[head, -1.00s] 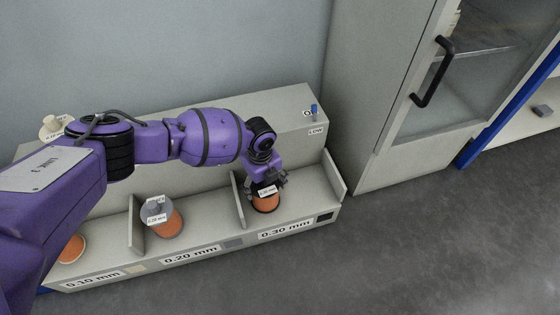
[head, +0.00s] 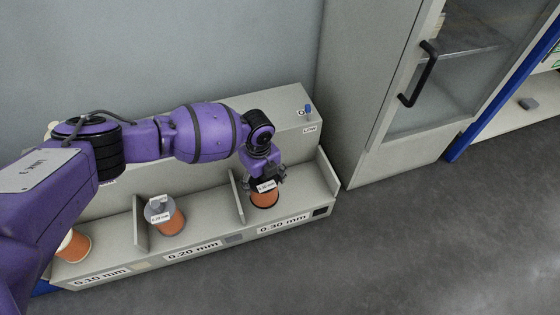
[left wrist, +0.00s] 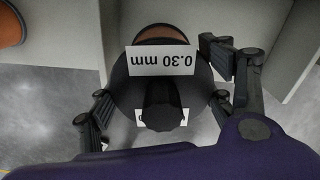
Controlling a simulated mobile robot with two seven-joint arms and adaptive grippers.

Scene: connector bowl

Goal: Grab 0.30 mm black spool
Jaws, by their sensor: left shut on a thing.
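The black-topped spool (head: 264,199) with an orange winding stands in the 0.30 mm compartment of the grey shelf unit, at its right end. My left gripper (head: 265,183) comes down on it from above and is shut on it. In the left wrist view the black spool (left wrist: 125,85) carries a 0.30 mm tag, and the fingers of my left gripper (left wrist: 165,108) lie on either side of its knob. The fingers hide part of the spool top in the head view. My right gripper is not in view.
A grey-topped spool (head: 166,218) stands in the 0.20 mm compartment and another orange spool (head: 74,246) at the 0.10 mm end. Dividers (head: 238,196) separate the compartments. A cabinet (head: 362,120) with a black handle stands close on the right. The floor in front is clear.

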